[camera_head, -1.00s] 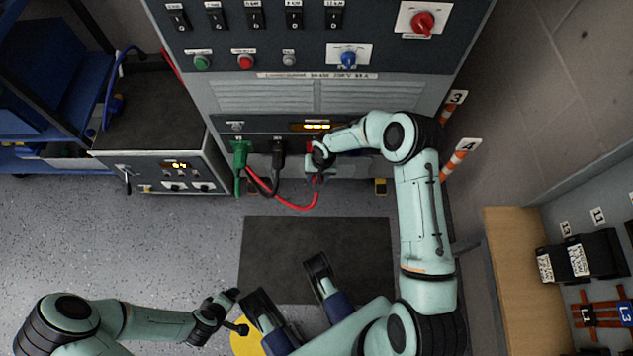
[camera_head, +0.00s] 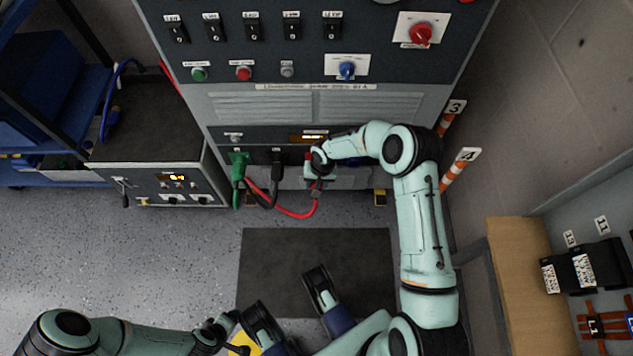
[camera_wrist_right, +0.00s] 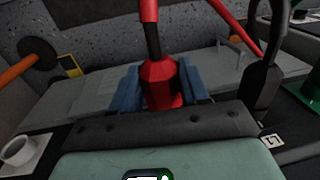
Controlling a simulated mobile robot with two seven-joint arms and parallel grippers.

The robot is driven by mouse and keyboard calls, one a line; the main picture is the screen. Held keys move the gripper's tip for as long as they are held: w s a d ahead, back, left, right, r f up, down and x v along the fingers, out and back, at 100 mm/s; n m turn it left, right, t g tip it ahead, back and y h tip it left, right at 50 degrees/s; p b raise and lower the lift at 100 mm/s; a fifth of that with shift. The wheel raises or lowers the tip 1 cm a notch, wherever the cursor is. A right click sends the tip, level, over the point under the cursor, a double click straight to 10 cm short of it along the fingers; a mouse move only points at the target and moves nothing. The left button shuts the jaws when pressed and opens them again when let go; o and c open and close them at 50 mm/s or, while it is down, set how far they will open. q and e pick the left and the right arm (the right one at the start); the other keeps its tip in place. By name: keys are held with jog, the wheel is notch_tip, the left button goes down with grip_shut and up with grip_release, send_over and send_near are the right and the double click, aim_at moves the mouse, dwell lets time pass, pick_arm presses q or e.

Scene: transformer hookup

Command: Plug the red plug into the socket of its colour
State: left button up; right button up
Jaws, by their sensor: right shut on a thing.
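The red plug (camera_wrist_right: 162,82) is between the blue jaws of my right gripper (camera_wrist_right: 158,92) in the right wrist view, with its cable rising from its back. In the head view my right gripper (camera_head: 317,172) is at the cabinet's lower front, right of the green and black plugs. The red cable (camera_head: 295,213) loops below it. The plug's front end and the red socket are hidden by the gripper, so I cannot tell whether the plug is seated. My left gripper (camera_head: 222,328) is low in the head view, away from the cabinet; its jaws are unclear.
A green plug (camera_head: 239,166) and a black plug (camera_head: 277,166) sit in the cabinet front to the left. A grey instrument box (camera_head: 170,186) stands left of the cabinet. Striped posts (camera_head: 455,170) stand at the right. The dark floor mat (camera_head: 300,260) is clear in its middle.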

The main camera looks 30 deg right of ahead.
jog(key=shift+w+d+b, duration=0.5)
jog(key=shift+w+b, duration=0.25)
jog(key=shift+w+d+b, duration=0.45)
jog(key=shift+w+b, duration=0.3)
dwell(0.5)
jog(key=o, duration=1.3)
jog(key=shift+r, duration=0.1)
jog(key=shift+s+d+r+p, duration=0.15)
jog(key=shift+r+p, duration=0.95)
jog(key=shift+r, duration=0.6)
jog(key=shift+s+d+r+p, duration=0.15)
jog(key=shift+r+p, duration=0.9)
jog(key=shift+r, duration=0.65)
